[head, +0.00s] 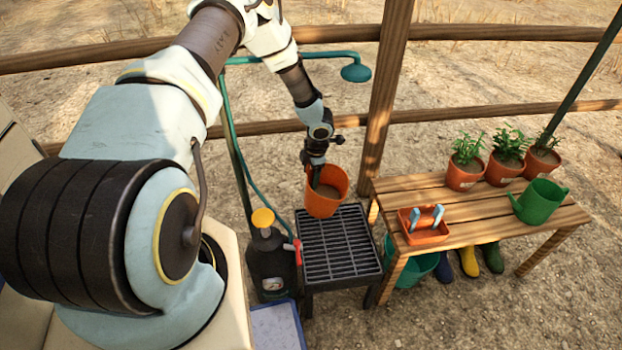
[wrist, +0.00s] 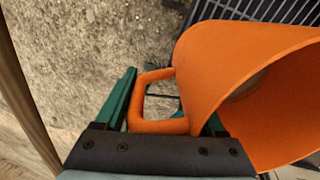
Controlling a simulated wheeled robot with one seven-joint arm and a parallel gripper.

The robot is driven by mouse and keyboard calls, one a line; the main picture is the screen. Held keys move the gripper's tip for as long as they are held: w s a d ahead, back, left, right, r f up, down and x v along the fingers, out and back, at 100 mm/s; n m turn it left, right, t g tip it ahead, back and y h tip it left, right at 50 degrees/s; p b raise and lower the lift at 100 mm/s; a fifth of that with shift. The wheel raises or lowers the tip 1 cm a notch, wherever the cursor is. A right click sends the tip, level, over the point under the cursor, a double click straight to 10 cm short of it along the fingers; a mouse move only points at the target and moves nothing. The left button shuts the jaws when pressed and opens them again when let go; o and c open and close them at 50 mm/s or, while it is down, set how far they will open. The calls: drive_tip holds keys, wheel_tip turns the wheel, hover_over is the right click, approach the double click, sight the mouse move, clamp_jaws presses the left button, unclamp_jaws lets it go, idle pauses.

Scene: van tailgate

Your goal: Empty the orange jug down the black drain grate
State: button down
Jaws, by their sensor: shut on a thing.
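The orange jug (head: 325,197) is in my gripper (head: 318,178), held above the black drain grate (head: 338,245). In the head view the jug hangs over the far part of the grate, slightly tilted, and its inside looks brownish. In the wrist view the jug (wrist: 235,75) fills the right side, with its wide mouth facing right. My gripper's green fingers (wrist: 165,110) are shut on the jug's looped handle. A corner of the grate (wrist: 270,12) shows behind the jug. I cannot tell how much the jug holds.
A dark bottle with a yellow cap (head: 268,255) stands just left of the grate. A wooden bench (head: 460,205) to the right bears potted plants, a green watering can (head: 540,202) and an orange tray (head: 423,232). A wooden post (head: 385,90) and a shower pipe (head: 300,56) stand behind.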

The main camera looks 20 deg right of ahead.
drive_tip(key=shift+w+a+f+t+y+b, duration=0.2)
drive_tip(key=shift+t+b, duration=0.65)
drive_tip(key=shift+b, duration=2.4)
drive_tip(key=shift+w+d+f+t+y+b, duration=0.2)
drive_tip(key=shift+t+b, duration=0.6)
drive_tip(key=shift+b, duration=2.5)
drive_tip(key=shift+w+a+f+t+y+b, duration=0.25)
drive_tip(key=shift+t+b, duration=0.6)
drive_tip(key=shift+b, duration=2.4)
drive_tip(key=t+b, duration=0.1)
drive_tip(key=b, duration=0.2)
drive_tip(key=s+t+y+b, duration=0.1)
drive_tip(key=b, duration=0.3)
drive_tip(key=s+t+b, duration=0.1)
drive_tip(key=t+b, duration=0.1)
drive_tip(key=b, duration=0.2)
drive_tip(key=shift+s+d+r, duration=0.15)
drive_tip(key=shift+d+r, duration=0.2)
drive_tip(key=shift+d, duration=0.05)
drive_tip(key=s+d+r+t+y+b, duration=0.2)
drive_tip(key=s+r+t+b, duration=0.4)
drive_tip(key=b, duration=0.6)
drive_tip(key=shift+s+r+t, duration=0.35)
drive_tip(key=shift+s+t, duration=0.35)
drive_tip(key=shift+s, duration=0.15)
